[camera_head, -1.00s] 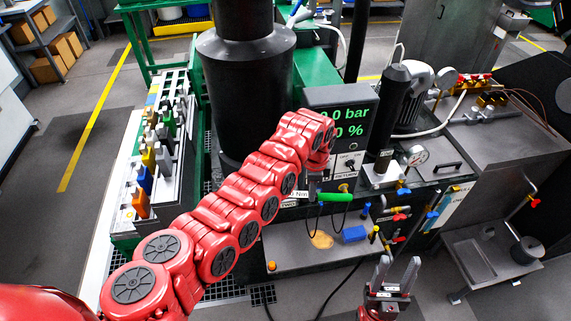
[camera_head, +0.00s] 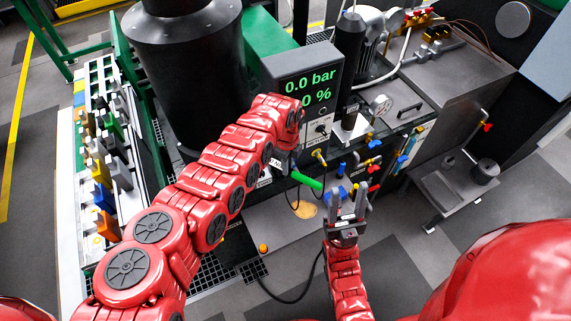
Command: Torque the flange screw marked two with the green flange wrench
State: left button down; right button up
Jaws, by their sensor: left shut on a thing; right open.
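The green wrench handle (camera_head: 307,181) sticks out to the lower right below the display box. My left arm reaches in from the lower left, and my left gripper (camera_head: 285,168) is shut on the wrench, partly hidden by its own wrist. The flange screw marked two cannot be made out; my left arm covers much of that area. A small white label (camera_head: 264,182) shows beside the wrist, too small to read. My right gripper (camera_head: 347,203) is open and empty, fingers pointing up, to the lower right of the green handle.
The display box (camera_head: 303,82) reads 0.0 bar and stands behind my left wrist. A large black cylinder (camera_head: 190,60) is behind my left arm. A rack of coloured tools (camera_head: 103,170) is at left. Blue and red valve handles (camera_head: 374,168) sit right of my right gripper.

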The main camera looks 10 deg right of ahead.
pick_arm(q)
jog(key=shift+w+a+f, duration=0.1)
jog(key=shift+a, duration=0.05)
jog(key=shift+f+b, duration=0.25)
jog(key=shift+b, duration=0.15)
jog(key=shift+f+b, duration=0.55)
jog(key=shift+b, duration=0.15)
notch_tip(320, 180, down, 3)
jog(key=b, duration=0.3)
jog(key=shift+f+b, duration=0.15)
jog(key=shift+b, duration=0.8)
dwell(0.4)
jog(key=shift+f+b, duration=0.75)
jog(key=shift+b, duration=0.05)
jog(key=shift+r, duration=0.15)
